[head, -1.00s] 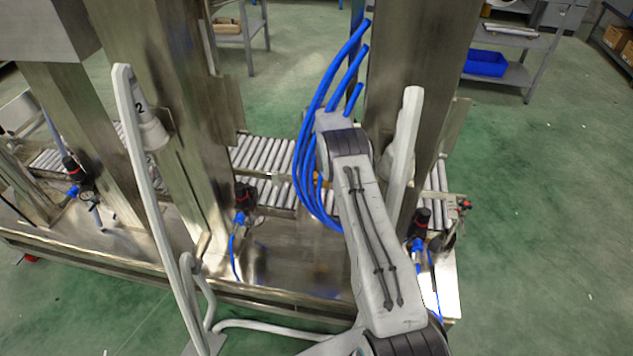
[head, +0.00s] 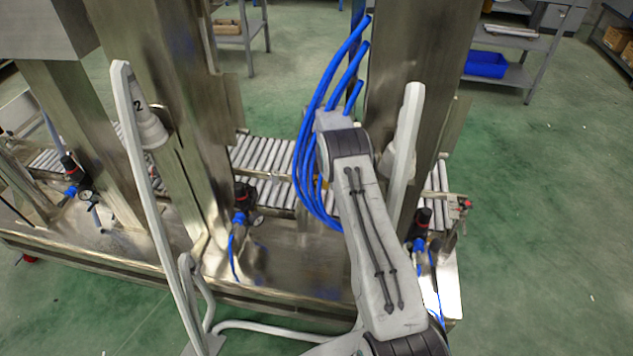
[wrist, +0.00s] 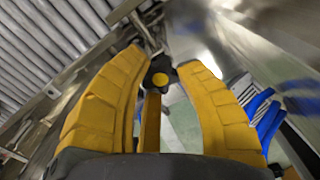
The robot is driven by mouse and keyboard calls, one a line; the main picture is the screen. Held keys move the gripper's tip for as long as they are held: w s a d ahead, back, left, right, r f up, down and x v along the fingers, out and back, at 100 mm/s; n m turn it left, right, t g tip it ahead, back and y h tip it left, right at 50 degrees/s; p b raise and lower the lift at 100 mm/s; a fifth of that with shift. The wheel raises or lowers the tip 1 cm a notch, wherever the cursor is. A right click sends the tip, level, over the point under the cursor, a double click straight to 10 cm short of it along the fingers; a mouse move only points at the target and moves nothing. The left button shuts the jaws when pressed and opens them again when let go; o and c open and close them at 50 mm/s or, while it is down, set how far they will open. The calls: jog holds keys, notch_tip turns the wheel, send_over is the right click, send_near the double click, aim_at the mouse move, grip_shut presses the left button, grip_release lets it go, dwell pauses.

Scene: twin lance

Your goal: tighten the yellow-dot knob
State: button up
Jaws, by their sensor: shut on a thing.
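The yellow-dot knob (wrist: 160,76) is a dark lobed knob with a yellow disc at its centre, seen in the wrist view. My gripper (wrist: 162,68) has thick yellow fingers on both sides of the knob and a narrow yellow part below it. The fingers are closed around the knob, with its yellow face showing between the fingertips.
Steel posts (head: 425,90) and roller conveyors (head: 262,153) stand around my arm. Blue hoses (head: 318,110) curve close beside it. Black-and-red regulators (head: 245,197) stand along the steel base. Open green floor lies to the right.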

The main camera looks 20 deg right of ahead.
aim_at(317, 183)
jog(key=o, duration=1.2)
jog(key=shift+f, duration=0.1)
notch_tip(317, 183, up, 12)
